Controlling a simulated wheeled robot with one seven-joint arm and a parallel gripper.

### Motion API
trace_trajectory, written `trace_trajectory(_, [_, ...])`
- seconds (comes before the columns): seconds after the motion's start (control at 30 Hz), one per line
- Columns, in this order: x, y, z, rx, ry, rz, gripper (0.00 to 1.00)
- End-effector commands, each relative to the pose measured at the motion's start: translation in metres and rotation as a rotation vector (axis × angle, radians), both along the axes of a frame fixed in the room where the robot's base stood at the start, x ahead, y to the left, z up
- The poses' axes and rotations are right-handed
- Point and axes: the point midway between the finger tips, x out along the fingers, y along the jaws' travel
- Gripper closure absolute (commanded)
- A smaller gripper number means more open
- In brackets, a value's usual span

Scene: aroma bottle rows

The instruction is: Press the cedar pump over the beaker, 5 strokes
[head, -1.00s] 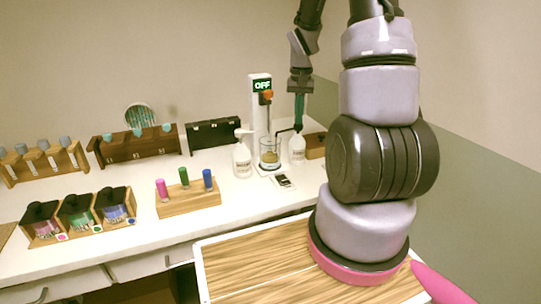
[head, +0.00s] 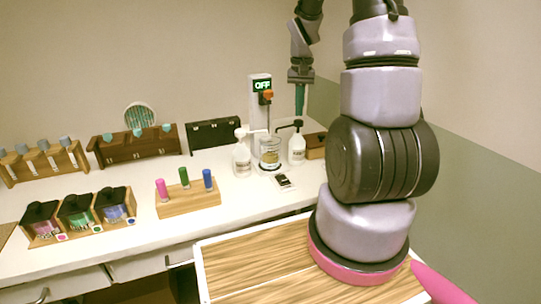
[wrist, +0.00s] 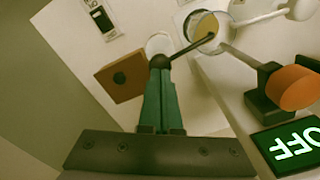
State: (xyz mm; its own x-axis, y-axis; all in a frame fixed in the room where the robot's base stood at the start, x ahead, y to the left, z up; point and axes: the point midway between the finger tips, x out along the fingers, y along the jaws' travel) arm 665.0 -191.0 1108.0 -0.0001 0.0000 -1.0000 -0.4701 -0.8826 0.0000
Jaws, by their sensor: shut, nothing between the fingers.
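My gripper (head: 299,112) is shut and empty, with its teal fingers pointing down just above a dark pump head (head: 297,123). That pump sits on a white bottle (head: 297,150); I cannot read which scent it is. In the wrist view my fingertips (wrist: 160,76) line up with the dark pump head (wrist: 160,62), and contact cannot be told. Its thin spout reaches over the glass beaker (head: 270,158). The beaker (wrist: 208,28) holds amber liquid. A second bottle (head: 242,162) with a white pump stands left of the beaker, its spout also toward it.
A white stand with an OFF display (head: 262,86) and orange knob (head: 267,96) rises behind the beaker. A wooden block (wrist: 119,78) stands beside the dark-pump bottle. A small dark-faced device (head: 284,182) lies in front. A rack of coloured vials (head: 188,198) stands left.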

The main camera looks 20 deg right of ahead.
Motion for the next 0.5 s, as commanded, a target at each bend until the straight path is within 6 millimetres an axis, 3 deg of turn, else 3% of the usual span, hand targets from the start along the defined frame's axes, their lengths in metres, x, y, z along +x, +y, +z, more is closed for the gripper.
trace_trajectory(0.5, [0.0,0.0001,-0.0036,0.0,0.001,0.0,1.0])
